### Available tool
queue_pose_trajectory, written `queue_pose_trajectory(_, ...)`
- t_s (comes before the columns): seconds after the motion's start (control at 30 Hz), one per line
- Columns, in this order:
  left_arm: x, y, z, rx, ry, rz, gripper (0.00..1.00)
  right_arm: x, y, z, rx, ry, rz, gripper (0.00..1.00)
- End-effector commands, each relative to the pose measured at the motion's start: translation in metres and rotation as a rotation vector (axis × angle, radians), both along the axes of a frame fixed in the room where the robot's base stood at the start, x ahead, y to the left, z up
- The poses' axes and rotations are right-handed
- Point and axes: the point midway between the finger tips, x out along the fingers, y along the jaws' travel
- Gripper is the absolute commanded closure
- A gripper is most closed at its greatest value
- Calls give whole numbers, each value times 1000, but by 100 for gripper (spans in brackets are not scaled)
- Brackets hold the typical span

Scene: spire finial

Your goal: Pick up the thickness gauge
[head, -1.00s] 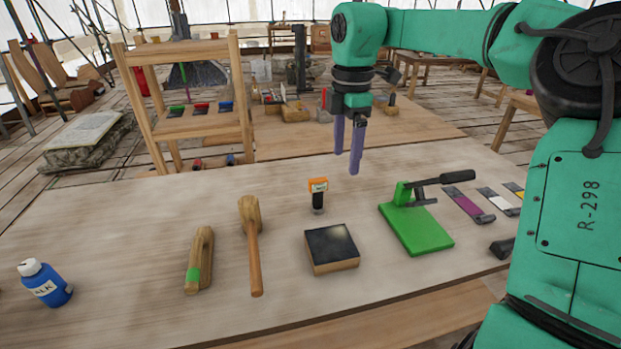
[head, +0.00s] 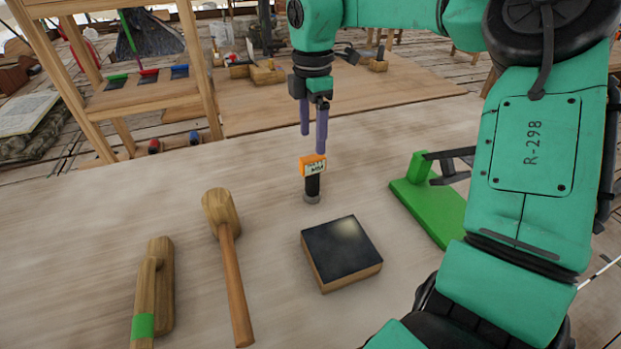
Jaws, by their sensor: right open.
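The thickness gauge (head: 312,181) appears to be the small upright device with an orange top, a small pale display and a dark body. It stands on the pale tabletop, behind a dark-topped square block. My right gripper (head: 313,142) is open, with two purple fingers pointing down just above and behind the orange top in the picture. One fingertip looks close to the top; I cannot tell whether it touches. Nothing is between the fingers. My left gripper is not in view.
The dark-topped block (head: 341,252) lies in front of the gauge. A wooden mallet (head: 227,258) and a green-banded wooden tool (head: 155,292) lie to the left. A green stand (head: 430,208) is at right, partly behind my right arm. The table (head: 110,225) is clear at far left.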

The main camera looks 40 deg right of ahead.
Motion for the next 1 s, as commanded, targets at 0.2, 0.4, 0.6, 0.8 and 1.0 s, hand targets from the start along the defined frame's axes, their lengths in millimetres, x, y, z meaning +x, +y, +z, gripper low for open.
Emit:
queue_pose_trajectory(0.2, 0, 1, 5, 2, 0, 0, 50, 0, 0, -47, 2, 3, 0, 20)
queue_pose_trajectory(0.4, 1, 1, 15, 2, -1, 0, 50, 0, -1, -76, 4, 5, 0, 20)
queue_pose_trajectory(0.6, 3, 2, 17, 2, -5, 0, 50, 1, -1, -104, 2, 0, 0, 20)
queue_pose_trajectory(0.8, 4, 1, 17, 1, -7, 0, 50, 2, -1, -105, 1, 0, 0, 31)
queue_pose_trajectory(1.0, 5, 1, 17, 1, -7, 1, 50, 2, -1, -105, 1, 0, 0, 100)
